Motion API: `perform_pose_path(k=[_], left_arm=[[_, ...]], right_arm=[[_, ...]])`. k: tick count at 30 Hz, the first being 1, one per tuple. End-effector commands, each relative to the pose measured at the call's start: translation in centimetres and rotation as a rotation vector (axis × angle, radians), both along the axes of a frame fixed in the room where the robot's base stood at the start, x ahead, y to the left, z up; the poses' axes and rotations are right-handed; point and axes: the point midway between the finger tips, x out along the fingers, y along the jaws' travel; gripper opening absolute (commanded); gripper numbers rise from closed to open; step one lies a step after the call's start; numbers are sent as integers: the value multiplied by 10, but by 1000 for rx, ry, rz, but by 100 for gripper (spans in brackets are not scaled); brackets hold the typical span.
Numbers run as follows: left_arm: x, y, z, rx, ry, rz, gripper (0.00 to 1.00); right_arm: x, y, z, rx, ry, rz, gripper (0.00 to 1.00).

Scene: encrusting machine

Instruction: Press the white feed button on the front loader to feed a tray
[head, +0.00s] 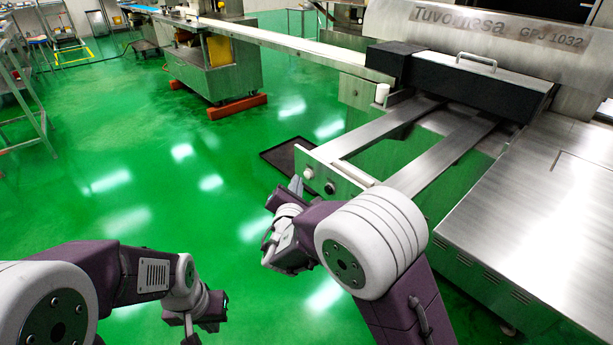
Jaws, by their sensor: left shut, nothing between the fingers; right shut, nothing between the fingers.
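The front loader's metal end panel (345,190) stands in the middle of the head view, with two long rails (375,130) running back to the machine. A small round white button (308,173) is on the panel's left part. A dark round knob (329,188) sits to its right. My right gripper (296,184) is shut and empty, its tips close to the panel just left of and below the white button. Whether they touch it I cannot tell. My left gripper (190,337) is shut and empty, low over the floor near the bottom edge, away from the loader.
A dark flat tray-like thing (272,157) lies left of the panel. The steel machine (540,180) with a black handled cover (470,80) fills the right side. A conveyor (290,42) runs across the back. The green floor (150,180) at left is open.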

Motion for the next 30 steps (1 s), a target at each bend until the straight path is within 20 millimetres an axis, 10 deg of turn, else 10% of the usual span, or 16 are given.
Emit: perform_pose_path(k=[30], left_arm=[[0, 0, -8, 0, 0, 0, 0]], right_arm=[[5, -7, 0, 0, 0, 0, 0]])
